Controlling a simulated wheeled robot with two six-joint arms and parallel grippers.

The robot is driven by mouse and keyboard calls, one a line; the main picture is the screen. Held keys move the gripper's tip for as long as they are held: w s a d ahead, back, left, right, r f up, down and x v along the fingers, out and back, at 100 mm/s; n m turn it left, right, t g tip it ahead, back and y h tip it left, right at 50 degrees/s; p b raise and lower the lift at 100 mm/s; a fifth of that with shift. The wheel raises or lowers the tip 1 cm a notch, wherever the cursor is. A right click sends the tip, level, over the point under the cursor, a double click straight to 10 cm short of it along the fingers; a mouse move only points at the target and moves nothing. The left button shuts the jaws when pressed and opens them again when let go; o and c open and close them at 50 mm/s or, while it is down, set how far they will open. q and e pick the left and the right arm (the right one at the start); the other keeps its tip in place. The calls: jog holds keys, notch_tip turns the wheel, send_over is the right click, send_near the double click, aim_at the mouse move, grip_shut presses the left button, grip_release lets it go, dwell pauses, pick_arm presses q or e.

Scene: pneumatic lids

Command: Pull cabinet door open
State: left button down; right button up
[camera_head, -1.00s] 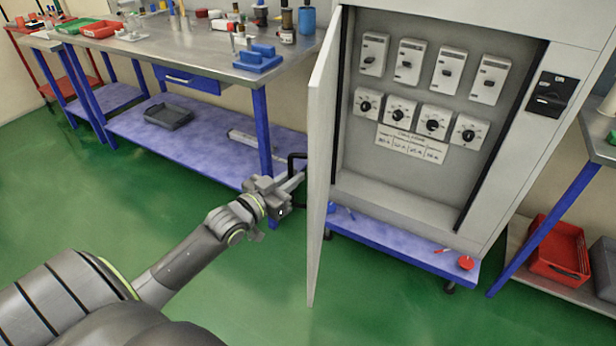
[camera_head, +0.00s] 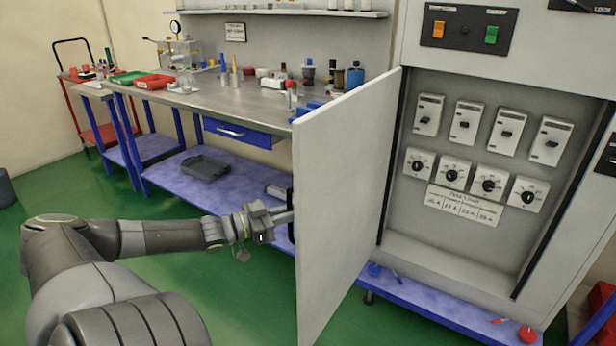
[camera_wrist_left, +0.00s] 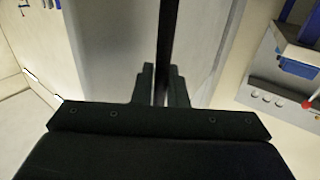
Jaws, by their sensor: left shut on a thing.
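The grey cabinet (camera_head: 450,255) stands at the right with its pale door (camera_head: 345,190) standing open toward the left, its inner face toward the head camera. Inside are several switches (camera_head: 466,122) and rotary dials (camera_head: 452,173). My left gripper (camera_head: 283,216) is at the door's outer side, shut on the dark bar handle (camera_head: 291,217), which the door edge partly hides. In the left wrist view the handle (camera_wrist_left: 165,40) runs upright between the two fingers (camera_wrist_left: 160,85). My right gripper is in neither current view.
A workbench (camera_head: 265,112) with bottles and a blue drawer (camera_head: 238,133) stands behind the arm. A dark tray (camera_head: 205,167) lies on its lower shelf. Small red and blue items lie on the blue ledge (camera_head: 430,297) under the cabinet. Green floor is clear left of the door.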

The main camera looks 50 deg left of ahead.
pick_arm(q)
jog(key=shift+s+a+r+h, duration=0.15)
jog(key=shift+a+h, duration=0.15)
jog(key=shift+a, duration=0.65)
pick_arm(e)
jog(key=shift+w+f, duration=0.1)
jog(key=shift+w, duration=0.05)
pick_arm(q)
jog(key=c, duration=1.5)
grip_release()
jog(key=shift+c, duration=0.2)
pick_arm(e)
jog(key=shift+a, duration=0.1)
